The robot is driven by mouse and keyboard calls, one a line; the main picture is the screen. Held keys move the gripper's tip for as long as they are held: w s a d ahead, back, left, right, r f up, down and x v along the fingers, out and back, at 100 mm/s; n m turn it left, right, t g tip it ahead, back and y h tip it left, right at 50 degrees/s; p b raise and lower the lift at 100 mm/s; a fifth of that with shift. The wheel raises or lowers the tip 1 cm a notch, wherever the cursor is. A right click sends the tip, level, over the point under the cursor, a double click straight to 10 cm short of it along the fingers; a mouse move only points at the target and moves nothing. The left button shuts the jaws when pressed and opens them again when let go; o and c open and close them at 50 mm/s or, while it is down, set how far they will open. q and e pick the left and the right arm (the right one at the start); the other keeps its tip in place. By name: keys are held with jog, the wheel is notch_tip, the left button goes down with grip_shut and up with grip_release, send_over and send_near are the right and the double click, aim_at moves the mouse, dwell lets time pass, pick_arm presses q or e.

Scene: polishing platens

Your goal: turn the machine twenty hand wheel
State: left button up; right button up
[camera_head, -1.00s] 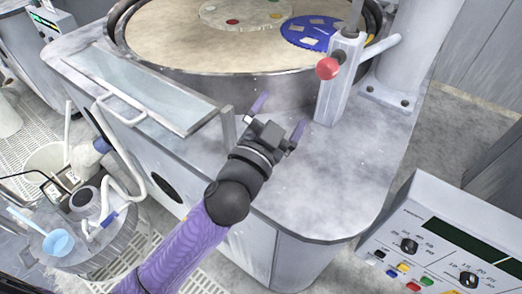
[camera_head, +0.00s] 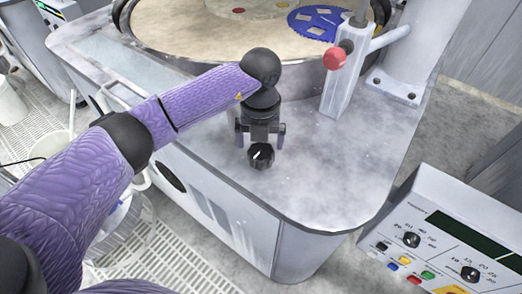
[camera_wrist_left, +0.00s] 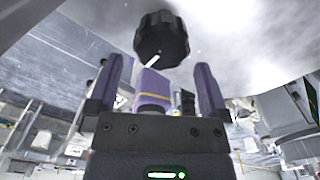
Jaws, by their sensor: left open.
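The hand wheel (camera_head: 261,156) is a small black lobed knob with a white pointer line. It sits on the grey top of the machine (camera_head: 340,190), near the front edge. My left gripper (camera_head: 260,134) is open, with its two fingers pointing toward the wheel. In the left wrist view the wheel (camera_wrist_left: 162,38) shows just beyond the fingertips (camera_wrist_left: 159,64), roughly centred between them and apart from them. Nothing is between the fingers. My right gripper is not in view.
A post with a red ball knob (camera_head: 334,58) stands right of my gripper. The round polishing platen (camera_head: 190,40) lies behind. A control box (camera_head: 450,235) with knobs and coloured buttons is at lower right. The machine top right of the wheel is clear.

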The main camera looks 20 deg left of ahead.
aim_at(261, 151)
pick_arm(q)
notch_tip(261, 151, down, 4)
jog(key=shift+f, duration=0.1)
jog(key=shift+d, duration=0.1)
jog(key=c, duration=1)
